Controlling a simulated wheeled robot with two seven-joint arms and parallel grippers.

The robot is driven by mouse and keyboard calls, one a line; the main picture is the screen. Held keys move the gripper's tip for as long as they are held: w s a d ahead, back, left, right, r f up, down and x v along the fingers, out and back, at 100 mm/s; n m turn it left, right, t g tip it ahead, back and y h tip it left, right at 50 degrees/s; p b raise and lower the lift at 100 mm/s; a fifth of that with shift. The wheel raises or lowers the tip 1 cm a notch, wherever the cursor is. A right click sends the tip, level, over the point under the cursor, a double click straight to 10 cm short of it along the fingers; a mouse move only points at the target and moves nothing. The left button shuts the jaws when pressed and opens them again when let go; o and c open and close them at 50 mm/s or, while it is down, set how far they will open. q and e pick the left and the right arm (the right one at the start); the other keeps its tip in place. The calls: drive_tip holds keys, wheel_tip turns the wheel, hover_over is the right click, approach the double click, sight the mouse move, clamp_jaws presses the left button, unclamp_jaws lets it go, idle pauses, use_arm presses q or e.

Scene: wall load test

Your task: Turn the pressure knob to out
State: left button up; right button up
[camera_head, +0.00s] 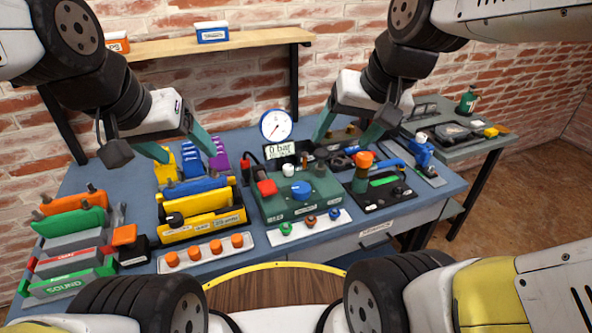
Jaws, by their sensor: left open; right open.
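A green control box (329,197) stands on the blue bench. It carries a large blue knob (300,188) on its front face, a white knob (288,169) and a red block-like button (267,188). I cannot read which is labelled as the pressure knob. A round gauge (276,125) and a display reading "0 bar" (280,151) stand behind it. My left gripper (190,154) is open and empty over the yellow and purple pieces, left of the box. My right gripper (338,140) is open and empty, behind and right of the box, apart from the knobs.
A dark panel with an orange-topped knob (363,161) stands right. A white strip with small knobs (311,231) lies in front. A shelf (160,47) hangs behind.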

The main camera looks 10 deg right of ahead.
drive_tip(key=w+a+f+m+g, duration=0.35)
drive_tip(key=w+f, duration=0.35)
drive_tip(key=w, duration=0.3)
drive_tip(key=m+g+h, duration=0.2)
drive_tip(key=m, duration=0.2)
hover_over(301, 187)
drive_tip(key=shift+n, duration=0.25)
wheel_tip(301, 187, down, 12)
drive_tip(key=shift+r, duration=0.1)
wheel_tip(301, 187, down, 8)
drive_tip(key=shift+f, duration=0.15)
drive_tip(key=c, duration=1.4)
drive_tip(key=shift+o, duration=0.2)
